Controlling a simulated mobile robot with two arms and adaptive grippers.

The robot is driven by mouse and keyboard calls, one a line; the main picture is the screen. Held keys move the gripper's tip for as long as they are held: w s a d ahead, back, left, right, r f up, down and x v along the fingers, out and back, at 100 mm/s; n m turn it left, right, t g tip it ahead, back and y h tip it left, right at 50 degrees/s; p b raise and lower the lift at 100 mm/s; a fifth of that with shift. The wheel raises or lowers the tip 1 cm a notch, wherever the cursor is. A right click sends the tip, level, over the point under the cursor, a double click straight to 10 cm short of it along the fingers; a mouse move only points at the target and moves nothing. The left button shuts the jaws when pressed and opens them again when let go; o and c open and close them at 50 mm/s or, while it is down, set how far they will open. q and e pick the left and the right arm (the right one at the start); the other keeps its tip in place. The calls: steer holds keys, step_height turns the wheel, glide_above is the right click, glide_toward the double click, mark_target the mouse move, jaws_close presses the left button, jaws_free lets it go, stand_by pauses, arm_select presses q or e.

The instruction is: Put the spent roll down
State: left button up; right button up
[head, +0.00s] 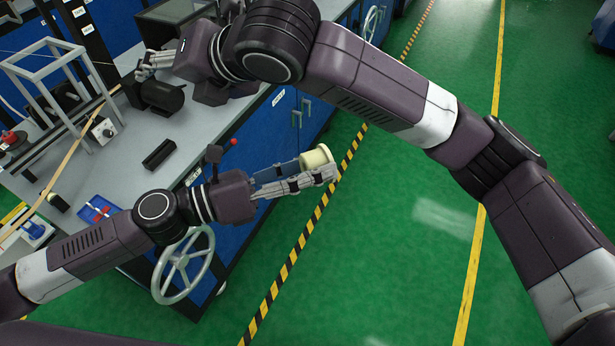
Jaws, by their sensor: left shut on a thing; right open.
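The spent roll (316,157) is a small cream-coloured spool. My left gripper (318,172), at the end of the arm from the left, is shut on it. It holds the roll out past the bench's front edge, over the floor side near the striped line. The part of the roll between the fingers is hidden. My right gripper (148,66) is open at the back of the bench, by a dark cylindrical part (162,96). I cannot tell whether it touches that part.
The grey bench (190,127) has a black block (159,154), a blue tray (99,209) and a pale frame over a tan strip. A grey handwheel (183,265) and blue cabinet doors face the aisle. The green floor (400,230) is clear at right.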

steer(key=s+n+h, duration=0.2)
steer(key=s+n, duration=0.4)
steer(key=s, duration=0.2)
steer(key=n+t+h, duration=0.4)
steer(key=n+h, duration=0.4)
steer(key=n, duration=0.6)
glide_toward(313, 168)
steer(key=f, duration=0.2)
steer(key=x, duration=1.2)
steer(key=shift+w+r, duration=0.25)
steer(key=shift+w, duration=0.15)
